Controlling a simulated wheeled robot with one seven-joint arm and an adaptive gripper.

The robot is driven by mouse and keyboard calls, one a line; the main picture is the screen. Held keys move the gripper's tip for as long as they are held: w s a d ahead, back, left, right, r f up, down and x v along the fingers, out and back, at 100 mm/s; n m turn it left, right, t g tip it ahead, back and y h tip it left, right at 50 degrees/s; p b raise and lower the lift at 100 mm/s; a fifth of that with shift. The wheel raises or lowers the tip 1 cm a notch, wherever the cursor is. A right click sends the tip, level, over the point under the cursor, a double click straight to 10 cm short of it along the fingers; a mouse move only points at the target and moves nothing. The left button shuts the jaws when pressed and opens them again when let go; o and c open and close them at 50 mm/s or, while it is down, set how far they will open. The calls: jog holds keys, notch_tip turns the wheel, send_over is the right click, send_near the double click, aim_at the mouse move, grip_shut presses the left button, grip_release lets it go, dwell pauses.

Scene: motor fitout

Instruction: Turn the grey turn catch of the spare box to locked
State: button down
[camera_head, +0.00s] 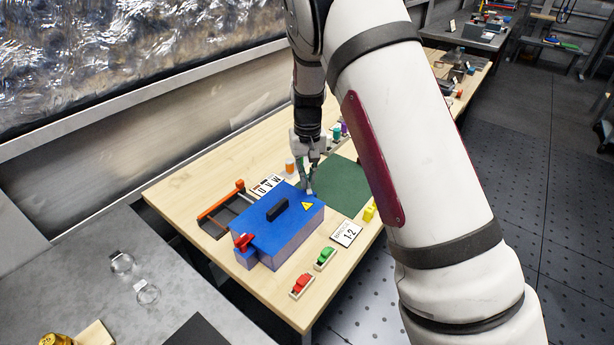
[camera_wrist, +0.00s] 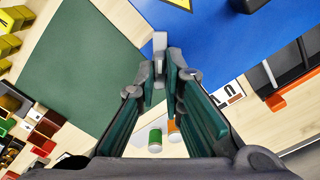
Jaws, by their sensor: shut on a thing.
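The blue box (camera_head: 290,236), with a black handle and a yellow warning triangle on its lid, stands on the wooden bench. In the head view my gripper (camera_head: 309,184) reaches down at the box's far right corner, where the catch is mostly hidden. I cannot tell the catch's exact angle.
A red lever (camera_head: 243,241) sits at the box's near left end. A green mat (camera_head: 340,187) lies right of the box. An orange-edged tray (camera_head: 215,215) is at the left. Red (camera_head: 302,285) and green (camera_head: 325,258) parts lie in front. Small orange and green cylinders (camera_wrist: 155,139) stand close behind my gripper.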

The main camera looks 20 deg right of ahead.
aim_at(308, 179)
jog(key=m, duration=0.4)
jog(key=shift+m, duration=0.3)
jog(key=m, duration=0.4)
jog(key=shift+m+b, duration=0.3)
jog(key=shift+b, duration=0.1)
jog(key=c, duration=1.7)
grip_release()
jog(key=shift+r, duration=0.1)
notch_tip(308, 179, up, 12)
